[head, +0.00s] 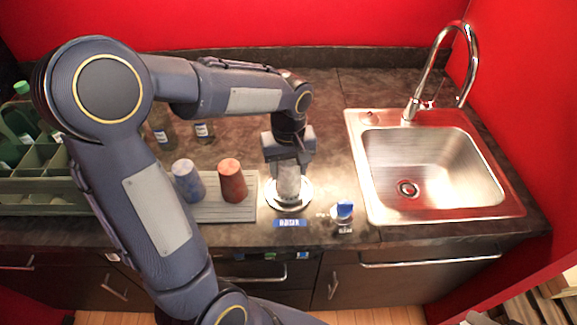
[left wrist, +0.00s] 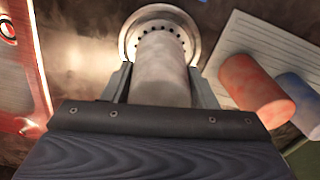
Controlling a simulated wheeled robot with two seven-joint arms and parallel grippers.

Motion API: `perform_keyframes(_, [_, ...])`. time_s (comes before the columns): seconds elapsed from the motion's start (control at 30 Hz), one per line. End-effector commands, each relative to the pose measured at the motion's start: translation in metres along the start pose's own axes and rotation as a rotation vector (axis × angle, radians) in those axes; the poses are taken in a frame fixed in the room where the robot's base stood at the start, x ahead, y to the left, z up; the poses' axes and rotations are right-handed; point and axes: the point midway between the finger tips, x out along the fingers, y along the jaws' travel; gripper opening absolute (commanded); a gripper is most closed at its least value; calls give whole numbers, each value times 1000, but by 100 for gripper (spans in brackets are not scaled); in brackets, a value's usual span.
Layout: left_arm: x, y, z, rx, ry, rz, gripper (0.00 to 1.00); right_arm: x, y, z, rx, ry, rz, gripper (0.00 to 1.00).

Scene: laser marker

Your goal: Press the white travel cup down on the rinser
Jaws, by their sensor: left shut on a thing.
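My left gripper (head: 289,160) is shut around the pale, whitish-grey travel cup (head: 288,183). The rinser (head: 290,197), a round metal disc set in the counter, is right under the cup. In the left wrist view the cup (left wrist: 160,70) sits between the two fingers (left wrist: 160,88), and its far end overlaps the rinser's ring of dark holes (left wrist: 160,20). I cannot tell for sure whether the cup's end touches the rinser. My right gripper is not in view.
A red cup (head: 232,182) and a blue-grey cup (head: 187,181) stand on a grey ridged mat (head: 240,208) left of the rinser. A blue-topped knob (head: 344,211) is at the front right. The sink (head: 425,165) lies right. A green rack (head: 30,160) stands far left.

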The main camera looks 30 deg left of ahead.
Motion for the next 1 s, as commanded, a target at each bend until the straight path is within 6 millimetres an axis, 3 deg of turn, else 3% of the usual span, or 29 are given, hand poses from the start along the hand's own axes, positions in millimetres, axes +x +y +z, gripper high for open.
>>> perform_keyframes(1.0, [14, 0, 0, 0, 0, 0, 26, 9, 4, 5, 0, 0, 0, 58])
